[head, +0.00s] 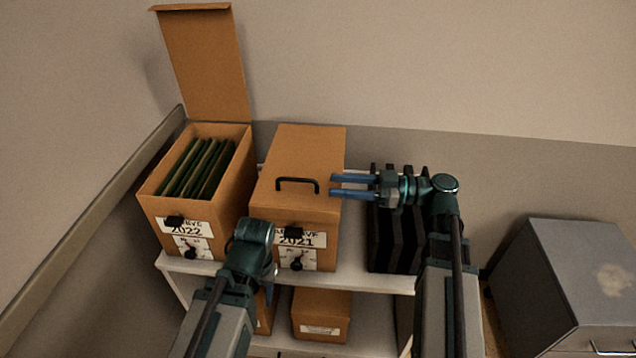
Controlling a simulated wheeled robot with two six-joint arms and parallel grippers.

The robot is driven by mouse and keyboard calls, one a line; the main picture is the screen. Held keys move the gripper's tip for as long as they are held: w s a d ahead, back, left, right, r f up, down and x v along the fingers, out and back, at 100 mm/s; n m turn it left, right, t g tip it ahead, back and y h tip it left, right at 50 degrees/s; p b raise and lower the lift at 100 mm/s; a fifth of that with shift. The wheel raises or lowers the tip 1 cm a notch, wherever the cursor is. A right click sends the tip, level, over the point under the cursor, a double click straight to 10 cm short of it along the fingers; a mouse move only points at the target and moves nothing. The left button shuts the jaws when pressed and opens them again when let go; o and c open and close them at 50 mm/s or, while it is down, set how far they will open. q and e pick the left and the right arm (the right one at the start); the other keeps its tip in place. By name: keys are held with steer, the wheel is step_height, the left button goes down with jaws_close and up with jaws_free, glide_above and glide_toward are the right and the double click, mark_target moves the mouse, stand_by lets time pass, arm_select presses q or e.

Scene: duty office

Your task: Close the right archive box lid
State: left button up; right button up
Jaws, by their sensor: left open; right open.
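The right archive box (325,236), brown and labelled 2021, stands on the shelf. Its lid (305,150) lies flat over the top, and a black handle (297,182) shows on it. My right gripper (333,186) is open and empty, at the lid's right edge with its blue fingers pointing left; I cannot tell whether they touch it. My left gripper (270,292) is low in front of the boxes, mostly hidden behind its own wrist; it is open as far as its visible part shows. The left archive box (148,212), labelled 2022, has its lid (205,65) standing up.
Green folders (200,168) fill the left box. Black upright files (395,240) stand right of the 2021 box, behind my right arm. A smaller brown box (322,315) is on the lower shelf. A grey cabinet (570,280) stands at the right. The wall is close behind.

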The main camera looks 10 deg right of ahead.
steer(key=v, duration=0.3)
steer(key=shift+s+d, duration=0.1)
steer(key=shift+d, duration=0.05)
stand_by(0.5)
